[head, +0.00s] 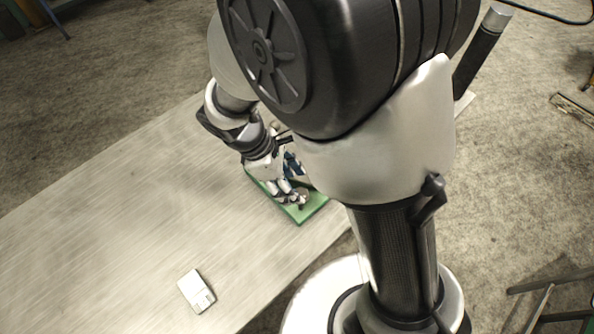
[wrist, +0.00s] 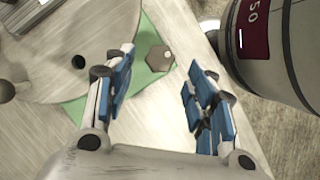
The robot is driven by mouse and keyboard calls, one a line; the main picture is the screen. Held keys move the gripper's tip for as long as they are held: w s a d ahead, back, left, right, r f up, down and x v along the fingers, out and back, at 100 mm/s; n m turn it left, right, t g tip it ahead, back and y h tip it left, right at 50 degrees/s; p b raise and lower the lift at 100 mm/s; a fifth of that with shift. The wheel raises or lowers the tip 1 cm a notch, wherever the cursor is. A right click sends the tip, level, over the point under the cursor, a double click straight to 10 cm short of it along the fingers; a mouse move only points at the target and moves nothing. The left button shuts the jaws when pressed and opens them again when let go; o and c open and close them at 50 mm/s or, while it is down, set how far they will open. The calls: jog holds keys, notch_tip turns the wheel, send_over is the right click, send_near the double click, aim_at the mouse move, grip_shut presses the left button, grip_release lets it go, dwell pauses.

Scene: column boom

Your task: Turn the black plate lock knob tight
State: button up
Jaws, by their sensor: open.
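My gripper (wrist: 161,72) is open and empty, its blue-padded fingers spread wide in the wrist view. A small grey-brown hexagonal knob (wrist: 159,58) shows between the fingertips in the picture, over a green base (wrist: 150,32). Whether it is touched I cannot tell. No clearly black knob shows; a dark rounded knob (wrist: 6,90) is cut off at the left edge, and which one is the plate lock knob I cannot tell. A grey round plate (wrist: 62,84) with a dark hole lies to the left. In the head view my gripper (head: 291,190) is over the green base (head: 305,212).
A white cylinder with a dark red label (wrist: 285,50) stands close to the right finger. A grey ribbed part (wrist: 30,15) is at the top left. A small white box (head: 196,291) lies on the bench (head: 120,225); the left of the bench is clear.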

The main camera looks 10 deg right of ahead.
aim_at(300, 193)
jog(key=b+x, duration=0.1)
jog(key=x, duration=0.4)
jog(key=shift+a, duration=0.1)
jog(key=c, duration=1.1)
